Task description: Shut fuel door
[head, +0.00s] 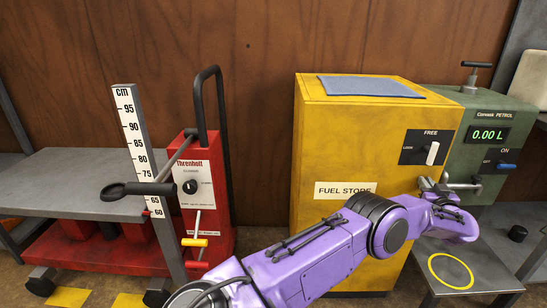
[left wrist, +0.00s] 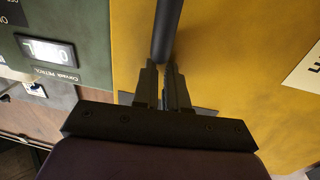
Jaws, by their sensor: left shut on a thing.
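The yellow fuel store (head: 325,140) stands right of centre in the head view, with a "FUEL STORE" label on its front. I cannot make out a gap around its door. A dark panel (head: 412,157) marked "FREE" carries a white lever at the upper right of that front. My left gripper (head: 436,186) is at the front's right side, below the panel, and my purple arm covers the lower front. In the left wrist view, the left gripper (left wrist: 163,80) is shut on a dark bar handle (left wrist: 167,28) in front of the yellow face. My right gripper is not in view.
A green petrol pump (head: 489,130) reading 0.00 L stands close on the right, above a grey shelf (head: 490,262) with a yellow ring. A red lift unit (head: 208,170) with a tall handle and a grey platform (head: 80,180) are on the left. A blue cloth (head: 368,86) lies on the fuel store.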

